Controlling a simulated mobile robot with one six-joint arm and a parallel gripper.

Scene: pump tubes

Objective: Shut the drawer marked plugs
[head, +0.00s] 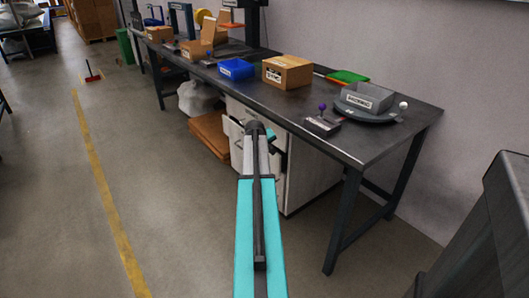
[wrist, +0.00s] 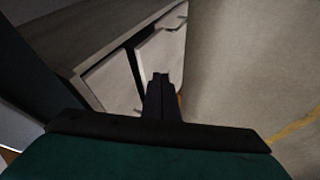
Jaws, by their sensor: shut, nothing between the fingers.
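A white drawer cabinet (head: 301,180) stands under the workbench, partly hidden behind my arm. At its left side, pale drawer fronts (head: 235,133) show, and at least one seems to stand out from the cabinet. In the wrist view, one pale drawer front (wrist: 164,50) stands out past a dark gap. Another pale front (wrist: 112,82) lies to its left. I cannot read a plugs mark on any front. My gripper (wrist: 160,78) is shut and empty, its tips close to the fronts in the picture; I cannot tell whether they touch.
The dark workbench (head: 400,135) runs above the cabinet, with a blue bin (head: 237,69), a cardboard box (head: 287,71) and a grey bin (head: 368,97) on top. Brown flat boards (head: 210,135) lie on the floor left of the cabinet. Open floor lies further left.

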